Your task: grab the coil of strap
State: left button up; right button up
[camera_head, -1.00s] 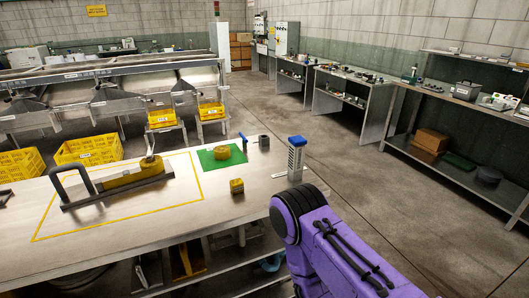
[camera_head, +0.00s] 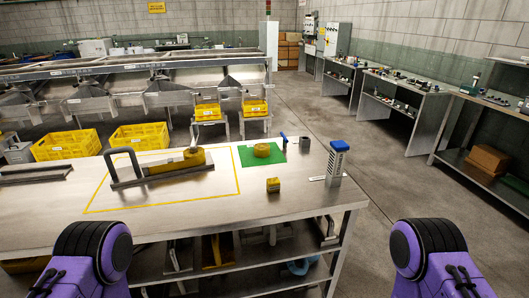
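A squat yellow-brown round thing (camera_head: 261,150), which looks like a coil of strap, lies on a green mat (camera_head: 246,160) at the back of the metal workbench (camera_head: 190,211). It is too small to make out its windings. My two purple arms show at the bottom left and bottom right, short of the bench top. Neither gripper is in view, and nothing touches the round thing.
Near the mat stand a small yellow block (camera_head: 273,185), a grey cylinder (camera_head: 305,143) and a blue-topped perforated metal post (camera_head: 336,163). A long fixture with a black handle (camera_head: 158,168) lies left. The bench's front middle is clear.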

aim_at(261, 150)
jog(key=k, duration=0.5)
jog(key=z, duration=1.5)
jog(key=i, duration=4.55)
jog(key=u, duration=1.8)
